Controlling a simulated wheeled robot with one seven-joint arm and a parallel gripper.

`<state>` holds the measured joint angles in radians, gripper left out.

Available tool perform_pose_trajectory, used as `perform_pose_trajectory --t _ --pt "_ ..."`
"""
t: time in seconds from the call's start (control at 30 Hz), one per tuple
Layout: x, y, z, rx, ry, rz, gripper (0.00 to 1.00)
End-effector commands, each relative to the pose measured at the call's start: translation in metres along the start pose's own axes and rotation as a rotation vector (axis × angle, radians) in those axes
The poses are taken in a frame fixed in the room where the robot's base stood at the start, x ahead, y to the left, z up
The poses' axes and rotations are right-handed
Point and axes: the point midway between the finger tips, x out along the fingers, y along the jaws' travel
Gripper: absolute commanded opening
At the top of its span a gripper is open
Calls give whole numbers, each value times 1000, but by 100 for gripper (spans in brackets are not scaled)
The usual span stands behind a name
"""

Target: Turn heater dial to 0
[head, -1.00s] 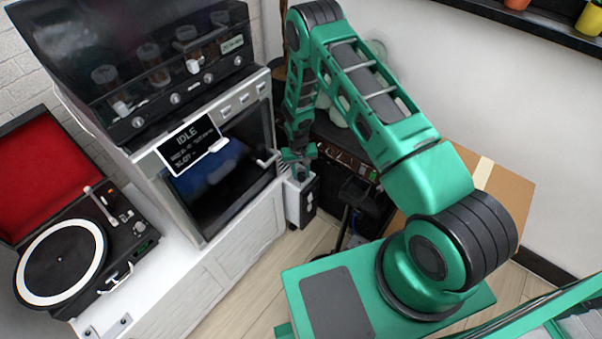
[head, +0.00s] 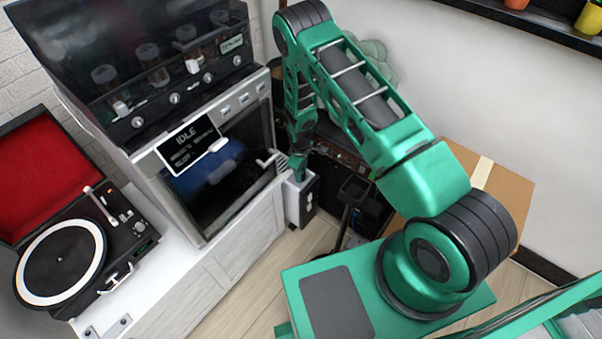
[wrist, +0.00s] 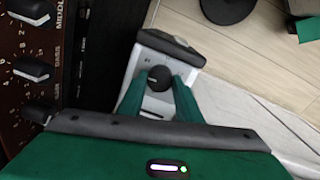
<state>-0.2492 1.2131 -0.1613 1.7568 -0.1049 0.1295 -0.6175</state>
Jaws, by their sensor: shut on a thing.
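The heater (head: 292,205) is a small white box with a dark side panel, standing at the right end of the white cabinet in the head view. Its top shows in the wrist view (wrist: 146,60). The heater dial (wrist: 158,75) is a round black knob on that top, with a pale mark whose setting I cannot read. My gripper (wrist: 159,86) has its two green fingers on either side of the dial, shut on it. In the head view my gripper (head: 298,173) reaches down onto the heater's top, and the dial is hidden.
An oven-like machine (head: 220,165) with a screen reading IDLE stands just left of the heater. An amplifier panel with knobs (wrist: 30,70) is close on the left in the wrist view. A turntable (head: 62,255) lies far left. A cardboard box (head: 505,195) stands right.

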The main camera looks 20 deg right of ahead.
Motion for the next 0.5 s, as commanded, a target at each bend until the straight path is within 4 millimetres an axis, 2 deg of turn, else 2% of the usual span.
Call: perform_pose_trajectory --t 0.5 --pt "-1 7 -1 -488 31 13 9"
